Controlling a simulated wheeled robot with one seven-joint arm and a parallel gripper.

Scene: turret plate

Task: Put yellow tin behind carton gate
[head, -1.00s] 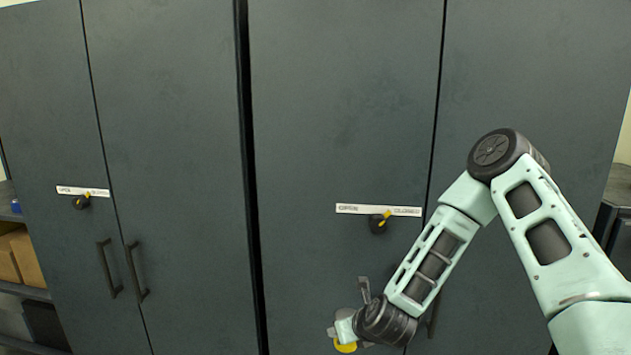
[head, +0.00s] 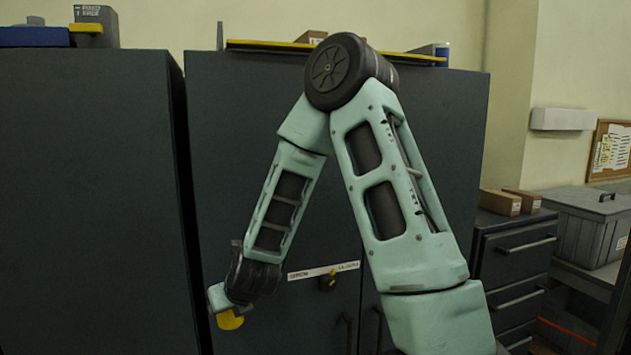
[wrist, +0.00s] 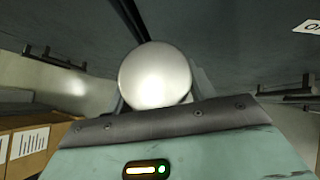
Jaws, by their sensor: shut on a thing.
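The yellow tin (head: 230,320) shows as a small yellow patch below the end of my arm, low and left of centre in the head view. My gripper (head: 219,299) is shut on it; the fingers are mostly hidden there by my wrist. In the wrist view the tin shows its round, pale metal end (wrist: 156,76), with a finger edge on each side. The tin is held in front of the dark cabinets. I cannot make out a carton gate for certain in either view.
Tall dark cabinets (head: 85,200) fill the left and middle. Small cartons (head: 500,202) lie on a drawer unit at the right, near a grey lidded bin (head: 595,225). In the wrist view, labelled cardboard boxes (wrist: 30,142) stand at the lower left.

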